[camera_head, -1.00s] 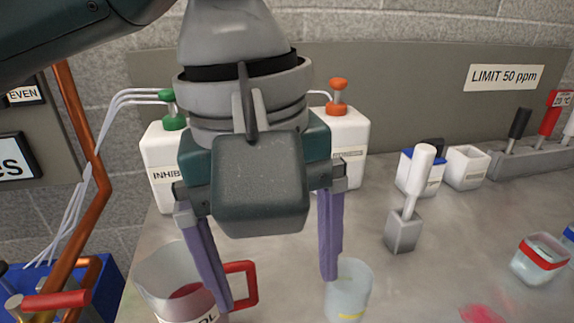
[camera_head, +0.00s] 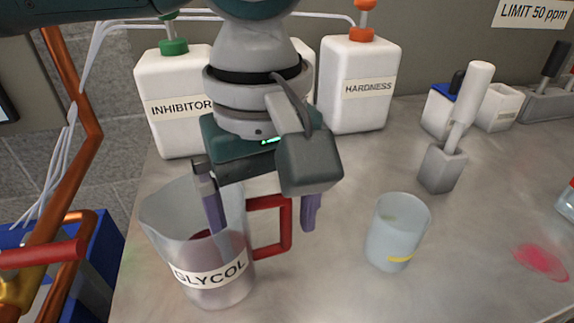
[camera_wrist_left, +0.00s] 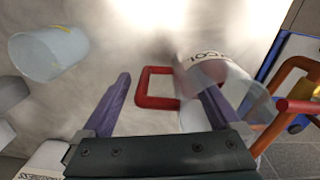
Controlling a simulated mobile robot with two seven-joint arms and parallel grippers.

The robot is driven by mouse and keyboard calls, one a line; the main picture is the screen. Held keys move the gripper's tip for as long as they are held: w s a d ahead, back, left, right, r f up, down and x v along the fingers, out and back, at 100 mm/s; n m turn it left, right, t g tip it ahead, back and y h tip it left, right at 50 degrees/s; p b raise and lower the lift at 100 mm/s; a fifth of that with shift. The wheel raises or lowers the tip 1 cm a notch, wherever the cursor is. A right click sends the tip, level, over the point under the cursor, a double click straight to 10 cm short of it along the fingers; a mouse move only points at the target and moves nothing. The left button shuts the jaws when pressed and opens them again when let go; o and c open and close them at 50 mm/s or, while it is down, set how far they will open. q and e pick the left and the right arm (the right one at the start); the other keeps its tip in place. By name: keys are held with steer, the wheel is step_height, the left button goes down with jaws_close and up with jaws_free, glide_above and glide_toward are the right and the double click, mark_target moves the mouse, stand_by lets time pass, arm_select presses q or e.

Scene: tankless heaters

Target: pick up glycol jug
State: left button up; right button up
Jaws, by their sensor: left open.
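The glycol jug (camera_head: 212,270) is a translucent pitcher with a white GLYCOL label, dark red liquid inside and a red handle (camera_head: 285,226). It stands upright on the counter at the left. My left gripper (camera_head: 262,228) is open above the jug's handle side. One purple finger is over or inside the jug's mouth, and the other is beyond the handle on the right. In the left wrist view, the jug (camera_wrist_left: 222,75) is by the right finger, and the handle (camera_wrist_left: 152,88) lies between the two fingers. Nothing is held. My right gripper is not seen.
A clear cup (camera_head: 396,232) with a yellow mark stands right of the jug. White INHIBITOR (camera_head: 175,105) and HARDNESS (camera_head: 358,85) jugs stand behind. A grey block with a white-handled tool (camera_head: 442,165) is farther right. Copper pipe (camera_head: 75,120) runs along the left edge.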

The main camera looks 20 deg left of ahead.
arm_select(q)
step_height(320, 180, down, 2)
steer(key=shift+f, duration=0.2)
jaws_close()
stand_by(0.7)
